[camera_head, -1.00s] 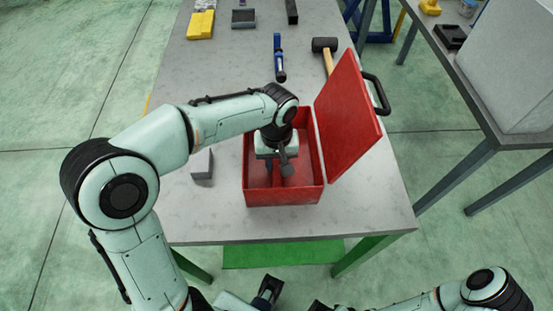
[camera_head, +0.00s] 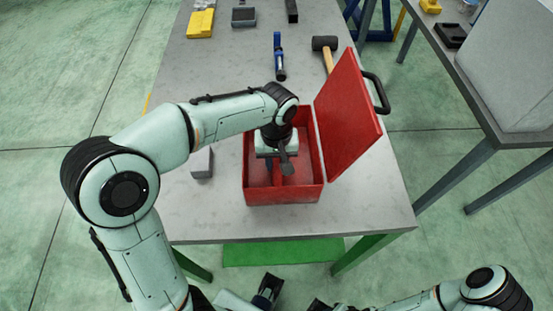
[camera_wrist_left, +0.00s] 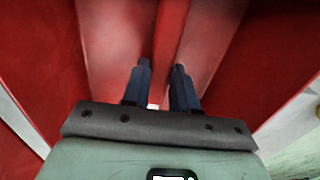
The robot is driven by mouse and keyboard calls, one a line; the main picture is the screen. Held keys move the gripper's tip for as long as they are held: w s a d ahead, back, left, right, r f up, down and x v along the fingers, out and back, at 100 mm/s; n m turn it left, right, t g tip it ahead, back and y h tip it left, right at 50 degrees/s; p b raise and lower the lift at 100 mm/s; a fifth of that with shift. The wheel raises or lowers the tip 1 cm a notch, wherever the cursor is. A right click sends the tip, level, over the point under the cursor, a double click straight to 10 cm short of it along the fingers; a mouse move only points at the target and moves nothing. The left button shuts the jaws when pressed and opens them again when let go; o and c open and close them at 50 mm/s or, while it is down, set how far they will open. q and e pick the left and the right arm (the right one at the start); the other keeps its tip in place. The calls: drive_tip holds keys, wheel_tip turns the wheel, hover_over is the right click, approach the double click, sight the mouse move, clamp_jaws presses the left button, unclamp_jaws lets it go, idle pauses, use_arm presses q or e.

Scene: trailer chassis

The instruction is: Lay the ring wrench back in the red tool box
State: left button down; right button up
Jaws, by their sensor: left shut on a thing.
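The red tool box (camera_head: 282,194) stands open on the grey table, its lid raised on the right side. My left gripper (camera_head: 274,170) reaches down inside it. In the left wrist view the two blue fingers (camera_wrist_left: 161,80) point down over the red interior, with a narrow gap between them. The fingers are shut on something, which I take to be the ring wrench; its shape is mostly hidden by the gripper. A dark grey piece (camera_head: 286,160) shows at the gripper's front; I cannot tell if it is the wrench.
A grey block (camera_head: 202,163) stands left of the box. A mallet (camera_head: 325,46) and a blue-handled tool (camera_head: 279,58) lie behind it. The raised lid (camera_head: 346,110) bounds the right side. The table front (camera_head: 300,222) is bare.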

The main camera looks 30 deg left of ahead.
drive_tip(key=shift+r, duration=0.1)
idle(0.3)
use_arm(q)
drive_tip(key=shift+c, duration=1.7)
unclamp_jaws()
drive_tip(key=shift+r+p, duration=1.75)
drive_tip(key=shift+r, duration=0.5)
drive_tip(key=shift+r+p, duration=1.2)
drive_tip(key=shift+r, duration=0.55)
use_arm(e)
drive_tip(key=w+r, duration=0.3)
drive_tip(key=r, duration=0.3)
drive_tip(key=shift+r, duration=0.25)
